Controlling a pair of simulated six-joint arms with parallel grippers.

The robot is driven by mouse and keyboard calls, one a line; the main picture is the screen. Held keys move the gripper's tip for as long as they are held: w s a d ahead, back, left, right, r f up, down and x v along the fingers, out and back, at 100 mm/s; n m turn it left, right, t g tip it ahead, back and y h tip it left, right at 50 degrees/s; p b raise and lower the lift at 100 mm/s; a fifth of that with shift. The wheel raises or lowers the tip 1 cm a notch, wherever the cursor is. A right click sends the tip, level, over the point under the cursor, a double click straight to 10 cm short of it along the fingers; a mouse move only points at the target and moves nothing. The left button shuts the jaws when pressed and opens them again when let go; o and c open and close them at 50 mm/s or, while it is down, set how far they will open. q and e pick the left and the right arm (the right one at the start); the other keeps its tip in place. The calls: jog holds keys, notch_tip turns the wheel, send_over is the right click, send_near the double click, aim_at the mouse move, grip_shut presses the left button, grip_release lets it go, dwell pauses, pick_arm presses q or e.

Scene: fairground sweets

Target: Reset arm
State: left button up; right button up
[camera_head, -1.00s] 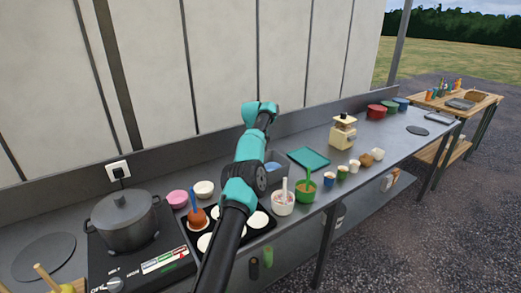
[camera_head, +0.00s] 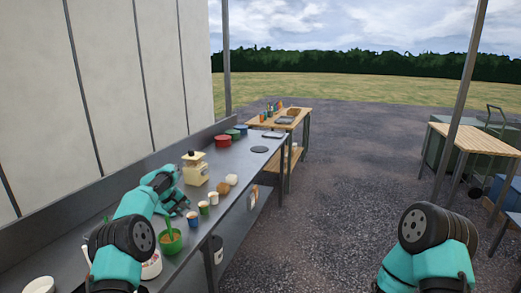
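My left arm rises from the lower left over the steel counter (camera_head: 235,165). Its gripper (camera_head: 178,204) is above the counter, just left of the row of small cups, and appears small and partly hidden by its own links. I cannot tell whether its fingers are open or shut, and no held object shows. My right arm, teal with a black joint, shows at the lower right over the gravel. Its gripper is out of view.
A green tub (camera_head: 171,241) stands close to my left arm. Small cups (camera_head: 203,208), a cream machine (camera_head: 194,170) and red (camera_head: 223,140) and green pots line the counter. Wooden tables stand behind (camera_head: 262,119) and at right (camera_head: 480,139). Open gravel lies between.

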pick_arm(q)
jog(key=s+d+f+h, duration=0.1)
jog(key=s+d+f, duration=0.1)
jog(key=d+f, duration=0.45)
jog(key=s+d+f, duration=0.1)
jog(key=d+f, duration=0.2)
jog(key=d, duration=0.6)
jog(key=s+d+f+g, duration=0.1)
jog(key=s+d+f, duration=0.3)
jog(key=s+f, duration=0.35)
jog(key=s+d+f, duration=0.4)
jog(key=s+f, duration=0.3)
jog(key=s, duration=0.2)
jog(key=s+a+f+g+y, duration=0.1)
jog(key=s+f, duration=0.1)
jog(key=s, duration=0.5)
jog(key=s+a+f+y, duration=0.1)
jog(key=s+a+f, duration=0.15)
jog(key=s, duration=0.35)
jog(key=s+a+m, duration=0.3)
jog(key=s+a, duration=0.1)
jog(key=s, duration=0.5)
jog(key=s+a+r+m, duration=0.1)
jog(key=s+a+m, duration=0.2)
jog(key=s, duration=0.5)
jog(key=shift+s+a+g, duration=0.3)
jog(key=shift+s+a, duration=0.1)
jog(key=shift+a, duration=0.4)
